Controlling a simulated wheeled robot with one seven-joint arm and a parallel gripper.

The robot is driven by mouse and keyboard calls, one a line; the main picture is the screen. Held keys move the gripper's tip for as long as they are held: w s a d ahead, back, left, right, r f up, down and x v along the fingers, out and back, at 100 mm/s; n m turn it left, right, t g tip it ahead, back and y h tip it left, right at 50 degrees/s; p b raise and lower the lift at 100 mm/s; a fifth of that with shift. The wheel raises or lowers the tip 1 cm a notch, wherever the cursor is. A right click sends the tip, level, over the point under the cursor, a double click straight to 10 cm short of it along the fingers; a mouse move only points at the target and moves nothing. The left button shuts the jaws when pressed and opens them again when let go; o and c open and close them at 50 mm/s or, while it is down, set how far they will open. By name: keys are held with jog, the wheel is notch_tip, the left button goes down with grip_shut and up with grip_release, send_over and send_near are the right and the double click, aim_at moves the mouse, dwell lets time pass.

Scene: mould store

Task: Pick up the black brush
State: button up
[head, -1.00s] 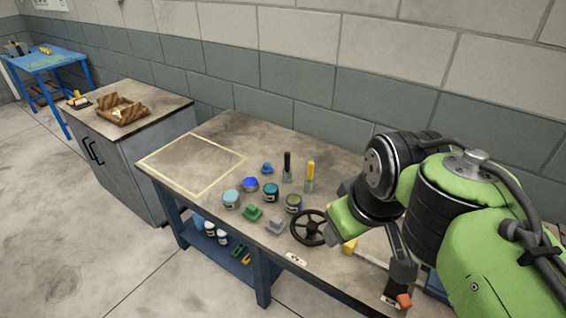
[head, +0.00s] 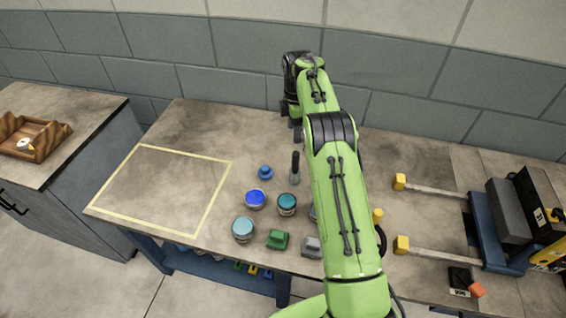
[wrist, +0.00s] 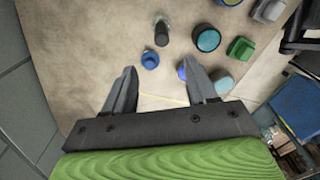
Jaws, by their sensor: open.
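The black brush (head: 295,168) stands upright on the workbench, black handle up and greyish lower part down, just left of my arm in the head view. In the wrist view the brush (wrist: 161,34) shows from above, beyond the fingertips and roughly centred between them. My gripper (wrist: 160,68) is open and empty, apart from the brush.
A small blue item (wrist: 149,60) lies between the fingertips and the brush in the wrist view. Blue (head: 255,199) and teal (head: 287,204) jars and a green block (head: 278,239) stand nearby. The taped rectangle (head: 150,190) at left is empty. A clamp-like fixture (head: 487,225) stands at right.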

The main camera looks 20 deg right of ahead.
aim_at(296, 153)
jog(key=f+b, duration=0.1)
jog(key=f, duration=0.2)
jog(key=f+b, duration=0.1)
jog(key=f, duration=0.3)
jog(key=f+b, duration=0.1)
jog(key=f, duration=0.2)
jog(key=shift+s+d+f, duration=0.2)
jog(key=shift+s+f, duration=0.1)
jog(key=shift+f, duration=0.05)
notch_tip(296, 153, down, 5)
jog(key=shift+w+r+b, duration=0.1)
jog(key=shift+b, duration=0.6)
jog(key=shift+d+r, duration=0.1)
jog(key=shift+c, duration=0.3)
grip_shut()
